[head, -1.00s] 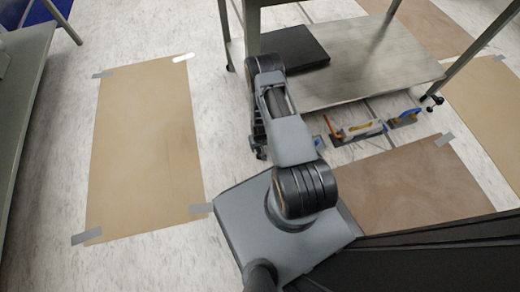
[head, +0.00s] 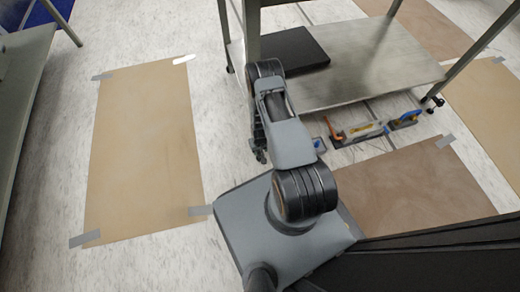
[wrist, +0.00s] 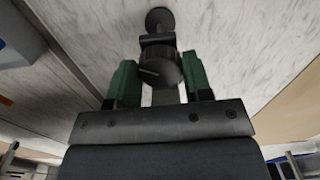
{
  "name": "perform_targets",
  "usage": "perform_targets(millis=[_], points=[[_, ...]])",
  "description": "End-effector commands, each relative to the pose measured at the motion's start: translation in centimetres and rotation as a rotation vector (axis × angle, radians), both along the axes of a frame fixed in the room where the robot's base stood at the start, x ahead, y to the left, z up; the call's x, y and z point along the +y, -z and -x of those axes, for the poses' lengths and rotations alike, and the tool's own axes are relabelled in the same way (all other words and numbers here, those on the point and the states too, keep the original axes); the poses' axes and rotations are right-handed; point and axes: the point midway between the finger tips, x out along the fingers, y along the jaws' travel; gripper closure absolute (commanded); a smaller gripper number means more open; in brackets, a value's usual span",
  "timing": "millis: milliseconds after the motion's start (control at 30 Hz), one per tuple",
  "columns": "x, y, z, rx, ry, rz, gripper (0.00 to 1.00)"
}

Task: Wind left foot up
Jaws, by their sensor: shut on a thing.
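In the wrist view the left foot (wrist: 160,66) shows as a dark round knob, with a dark round pad (wrist: 160,20) beyond it against the pale floor. My gripper (wrist: 161,78) has its two green fingers on either side of the knob and is shut on it. In the head view the steel cart (head: 370,75) stands at the upper middle. My arm reaches down by its near left corner. The foot and my fingertips are hidden behind my arm in that view.
A black flat box (head: 290,50) lies on the cart's lower shelf. Tools, including a level-like bar (head: 362,131) and a blue-ended tool (head: 405,119), lie on the floor along the cart's near side. Taped brown sheets (head: 145,150) cover parts of the floor. A bench (head: 20,90) stands at the left.

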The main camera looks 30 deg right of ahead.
Motion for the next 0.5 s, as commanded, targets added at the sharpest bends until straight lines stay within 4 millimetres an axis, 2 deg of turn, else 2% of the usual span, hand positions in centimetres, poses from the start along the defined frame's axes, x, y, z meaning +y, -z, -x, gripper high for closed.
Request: perform_targets(millis=[100,333,500], points=[[-0.02,-0.01,-0.01,0.000,0.000,0.000,0.78],[-0.03,0.01,-0.02,0.000,-0.039,0.000,0.78],[-0.05,0.01,-0.04,0.000,-0.136,0.001,0.78]])
